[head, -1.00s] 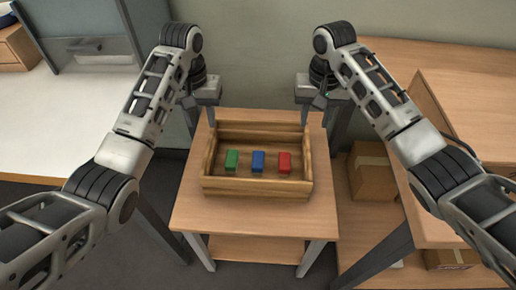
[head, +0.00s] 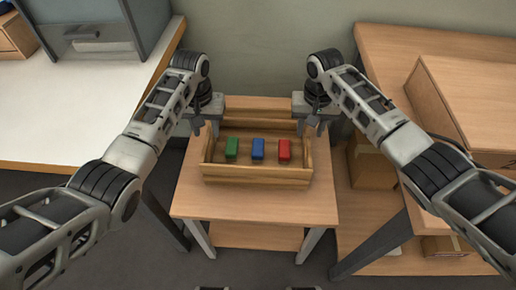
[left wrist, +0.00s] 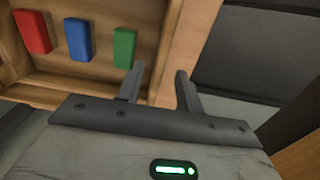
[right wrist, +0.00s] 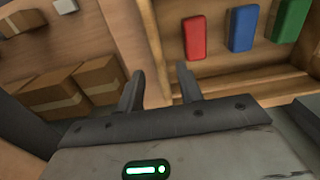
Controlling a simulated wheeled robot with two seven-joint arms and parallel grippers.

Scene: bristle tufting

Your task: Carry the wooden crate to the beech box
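The wooden crate (head: 255,174) stands on the small table (head: 255,208) and holds a green block (head: 231,148), a blue block (head: 258,149) and a red block (head: 284,149). My left gripper (head: 200,127) is at the crate's left side. In the left wrist view its fingers (left wrist: 158,88) are apart, near the crate's side wall. My right gripper (head: 315,126) is at the right side. In the right wrist view its fingers (right wrist: 160,88) are apart, near that side wall. I see no firm grip. A large beech-coloured box (head: 465,95) is at the right; I cannot tell if it is the beech box.
A white-topped desk (head: 70,125) with a grey cabinet (head: 100,35) is at the left. A wooden desk (head: 385,45) is at the right, with cardboard boxes (head: 370,165) below. The table's front strip is clear.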

